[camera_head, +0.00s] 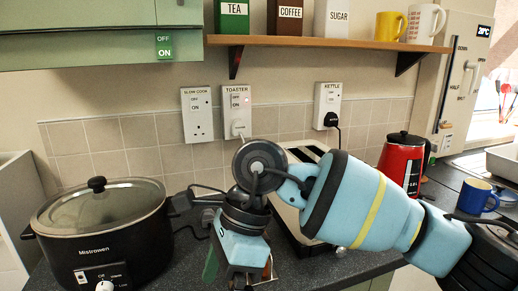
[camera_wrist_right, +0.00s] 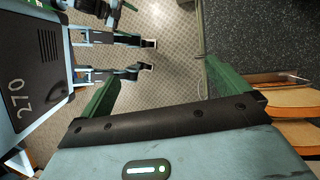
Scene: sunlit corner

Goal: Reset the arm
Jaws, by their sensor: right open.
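My right arm comes in from the right in the head view and bends down in front of the toaster (camera_head: 290,225). My right gripper (camera_head: 238,278) points down near the counter's front edge and is partly cut off by the picture's lower edge. In the right wrist view my right gripper (camera_wrist_right: 162,72) shows two green fingers spread apart with nothing between them. Patterned floor (camera_wrist_right: 175,100) lies beyond them. My left gripper does not show in the head view.
A black slow cooker (camera_head: 105,230) with a glass lid stands left on the dark counter (camera_head: 185,262). A red kettle (camera_head: 402,162) and a blue mug (camera_head: 477,197) stand right. A wooden shelf (camera_head: 330,42) holds canisters and mugs above. Orange-tan curved edges (camera_wrist_right: 290,105) show beside the right gripper.

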